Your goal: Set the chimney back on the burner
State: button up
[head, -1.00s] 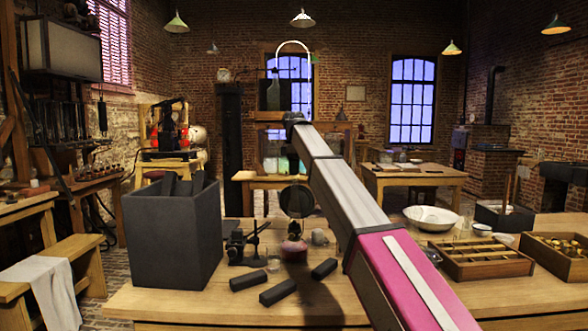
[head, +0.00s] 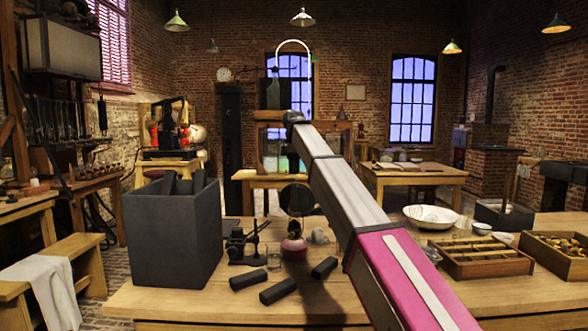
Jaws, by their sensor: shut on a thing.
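The burner (head: 294,248) is a small red-pink lamp standing upright on the wooden table, near the middle of the view. My gripper (head: 296,212) hangs from the end of my arm directly above the burner, small and dark against the dim background. It is shut on the chimney (head: 295,228), a small, faint, see-through piece close over the burner's top. I cannot tell whether the chimney touches the burner. The fingertips are too small and dark to make out clearly.
Dark blocks (head: 278,292) lie in front of the burner. A small black apparatus (head: 243,246) and a clear glass (head: 273,257) stand to its left, beside a big grey box (head: 172,245). A wooden tray (head: 480,260) and white bowl (head: 430,217) are at right.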

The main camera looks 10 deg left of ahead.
jog(key=shift+f, duration=0.85)
jog(key=o, duration=1)
jog(key=shift+r, duration=0.15)
